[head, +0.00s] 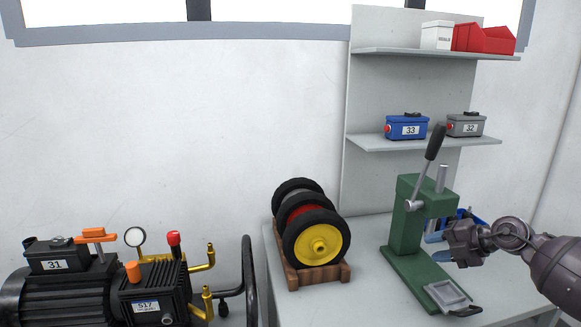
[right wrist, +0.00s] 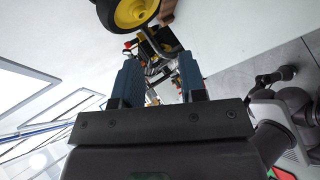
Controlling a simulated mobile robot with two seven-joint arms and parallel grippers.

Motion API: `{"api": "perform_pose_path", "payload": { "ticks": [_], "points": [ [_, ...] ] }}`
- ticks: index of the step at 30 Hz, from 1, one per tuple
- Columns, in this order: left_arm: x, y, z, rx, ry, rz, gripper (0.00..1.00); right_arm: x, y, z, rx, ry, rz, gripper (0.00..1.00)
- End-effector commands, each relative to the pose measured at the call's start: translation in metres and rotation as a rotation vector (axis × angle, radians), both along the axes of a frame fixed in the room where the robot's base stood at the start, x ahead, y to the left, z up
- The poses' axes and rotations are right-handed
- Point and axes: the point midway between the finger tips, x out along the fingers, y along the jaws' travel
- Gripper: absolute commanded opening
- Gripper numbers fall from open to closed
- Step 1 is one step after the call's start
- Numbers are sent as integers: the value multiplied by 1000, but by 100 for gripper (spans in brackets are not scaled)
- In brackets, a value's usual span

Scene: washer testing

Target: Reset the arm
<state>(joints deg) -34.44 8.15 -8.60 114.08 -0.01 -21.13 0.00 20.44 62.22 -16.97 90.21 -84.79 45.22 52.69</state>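My right arm comes in from the right edge in the head view, with its gripper (head: 460,238) just right of the green lever press (head: 405,228). In the right wrist view the gripper (right wrist: 160,78) has its two blue fingers well apart, with nothing held between them. Blue parts beside the press in the head view are partly hidden, and I cannot tell whether all of them are fingers. I also cannot tell whether the gripper touches the press.
A wheel rack (head: 318,275) stands on the grey table left of the press. A pump numbered 31 (head: 65,300) is at lower left. Boxes 33 (head: 407,132) and 32 (head: 467,128) sit on the lower shelf; red bins (head: 485,40) sit above. The wall between is clear.

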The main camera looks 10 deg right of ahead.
Motion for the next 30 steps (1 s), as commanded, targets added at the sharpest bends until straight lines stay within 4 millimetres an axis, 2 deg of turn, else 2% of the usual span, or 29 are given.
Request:
{"api": "perform_pose_path", "payload": {
  "ticks": [1,4,8,11,14,16,20,24,27,30],
  "points": [
    [0,0,0,0,1,0,43,1,20,4,79,-75,20,38],
    [0,0,-1,0,1,0,43,1,49,13,230,-214,16,38],
    [-1,0,-1,0,2,0,43,-5,72,13,421,-336,-73,38],
    [-1,0,-1,0,2,0,43,-14,81,2,558,-378,-196,38],
    [-1,0,-1,0,2,0,43,-28,84,-21,678,-367,-354,38],
    [-1,0,-1,0,2,0,43,-42,86,-43,756,-327,-478,38],
    [-1,0,-1,0,2,0,43,-79,92,-97,887,-180,-724,38],
    [-1,0,-1,0,2,0,43,-133,107,-156,1022,38,-960,38],
    [-1,0,-1,0,2,0,43,-174,122,-190,1134,190,-1096,38],
    [-1,0,-1,0,2,0,43,-213,135,-214,1232,289,-1196,38]
  ]
}}
